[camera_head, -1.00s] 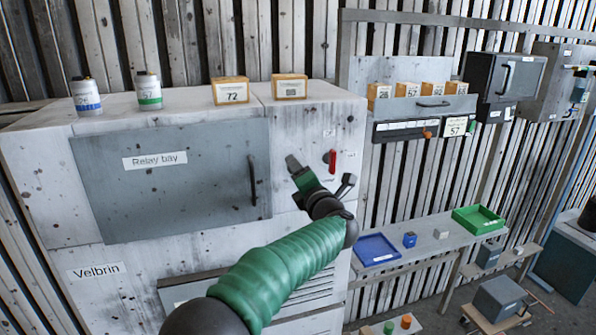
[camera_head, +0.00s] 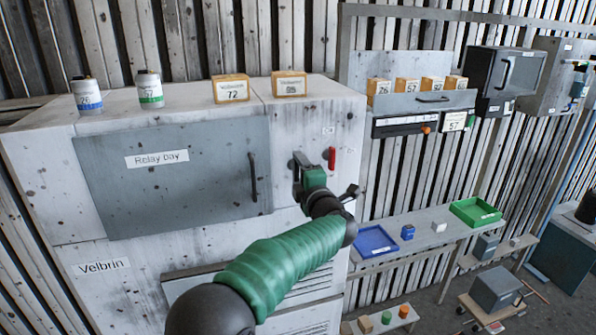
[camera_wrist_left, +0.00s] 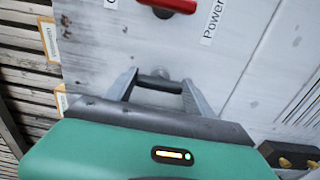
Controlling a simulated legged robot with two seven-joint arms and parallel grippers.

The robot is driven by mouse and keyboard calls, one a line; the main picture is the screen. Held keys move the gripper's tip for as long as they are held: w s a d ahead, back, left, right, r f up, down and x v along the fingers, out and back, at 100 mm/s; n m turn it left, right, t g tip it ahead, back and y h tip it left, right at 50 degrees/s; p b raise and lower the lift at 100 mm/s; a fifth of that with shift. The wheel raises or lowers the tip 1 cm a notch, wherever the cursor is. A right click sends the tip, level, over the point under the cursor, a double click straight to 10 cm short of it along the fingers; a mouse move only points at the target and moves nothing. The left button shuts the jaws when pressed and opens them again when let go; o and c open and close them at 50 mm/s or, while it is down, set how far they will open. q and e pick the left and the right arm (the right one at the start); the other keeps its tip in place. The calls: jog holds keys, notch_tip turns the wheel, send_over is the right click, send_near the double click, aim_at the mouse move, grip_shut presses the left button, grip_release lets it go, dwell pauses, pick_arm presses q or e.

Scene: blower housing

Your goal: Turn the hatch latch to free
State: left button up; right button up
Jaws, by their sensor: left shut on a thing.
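My left gripper (camera_head: 300,163) is at the front of the white cabinet, between the grey Relay bay hatch and a red handle. In the left wrist view its two fingers (camera_wrist_left: 160,92) stand apart on either side of a small grey piece (camera_wrist_left: 160,80), which looks like the hatch latch. The gripper is shut on this piece. The fingers and the green hand hide much of it, and its exact angle cannot be told. The grey hatch (camera_head: 180,185) lies flush with the cabinet front and has a dark bar handle (camera_head: 253,180). My right gripper is not in view.
The red handle (camera_head: 332,158) is close beside my left gripper; it also shows in the left wrist view (camera_wrist_left: 168,4), near a Power label (camera_wrist_left: 213,22). Jars and boxes stand on the cabinet (camera_head: 190,112). A shelf with a blue tray (camera_head: 375,242) is to the right.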

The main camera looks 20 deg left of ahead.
pick_arm(q)
jog(key=shift+d+f, duration=0.15)
jog(key=shift+f, duration=0.25)
jog(key=o, duration=1.3)
jog(key=shift+o, duration=0.4)
jog(key=shift+d+r, duration=0.2)
jog(key=shift+d, duration=0.05)
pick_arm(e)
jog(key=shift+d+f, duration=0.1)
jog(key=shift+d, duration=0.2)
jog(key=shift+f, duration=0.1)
pick_arm(q)
jog(key=b+v, duration=0.7)
jog(key=v, duration=0.9)
jog(key=shift+s+d+b, duration=0.2)
jog(key=shift+d+b, duration=0.15)
jog(key=shift+d, duration=0.05)
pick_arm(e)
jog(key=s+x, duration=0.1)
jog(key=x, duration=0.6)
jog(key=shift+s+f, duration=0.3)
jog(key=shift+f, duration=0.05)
pick_arm(q)
jog(key=shift+a, duration=0.1)
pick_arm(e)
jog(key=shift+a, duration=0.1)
